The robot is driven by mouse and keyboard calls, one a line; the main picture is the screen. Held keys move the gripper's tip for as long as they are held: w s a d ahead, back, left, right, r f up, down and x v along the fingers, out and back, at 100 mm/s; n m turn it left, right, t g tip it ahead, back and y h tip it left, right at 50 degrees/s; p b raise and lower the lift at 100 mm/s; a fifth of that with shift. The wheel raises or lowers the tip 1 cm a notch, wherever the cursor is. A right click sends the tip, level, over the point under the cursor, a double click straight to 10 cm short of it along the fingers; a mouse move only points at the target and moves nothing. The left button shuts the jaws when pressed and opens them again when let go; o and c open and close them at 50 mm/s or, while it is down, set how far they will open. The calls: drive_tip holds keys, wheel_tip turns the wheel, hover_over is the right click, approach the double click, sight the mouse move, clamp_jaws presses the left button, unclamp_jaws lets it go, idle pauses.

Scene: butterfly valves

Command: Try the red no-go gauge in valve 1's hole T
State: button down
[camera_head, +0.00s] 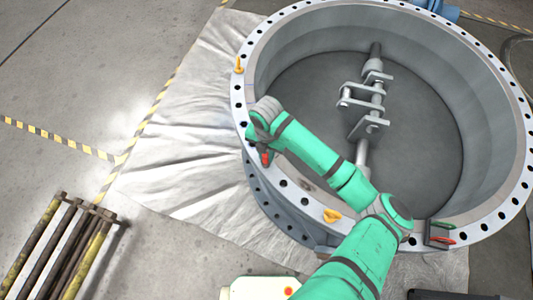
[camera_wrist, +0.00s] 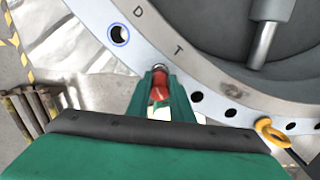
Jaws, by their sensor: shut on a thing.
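The valve 1 flange (camera_head: 240,110) is a pale ring with many bolt holes around a dark disc. In the wrist view the letter T (camera_wrist: 179,50) is marked on the flange, beside the spot where my gripper (camera_wrist: 160,84) points. My gripper is shut on the red gauge (camera_wrist: 160,92); its red handle also shows below the wrist in the head view (camera_head: 265,158). The gauge's grey tip (camera_wrist: 158,69) is at the hole beside T and covers it. I cannot tell whether the tip is inside the hole or just above it.
A blue-ringed hole (camera_wrist: 119,34) lies near the letter D (camera_wrist: 138,12). A yellow eyebolt (camera_wrist: 272,132) stands on the flange to the right. A dark holder (camera_head: 437,234) with red and green handles sits on the flange. Rusty bars (camera_head: 50,245) lie at lower left.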

drive_tip(key=shift+f, duration=1.2)
idle(1.2)
drive_tip(key=shift+r, duration=0.15)
idle(0.5)
drive_tip(key=shift+r, duration=3.2)
drive_tip(key=shift+w+d, duration=0.1)
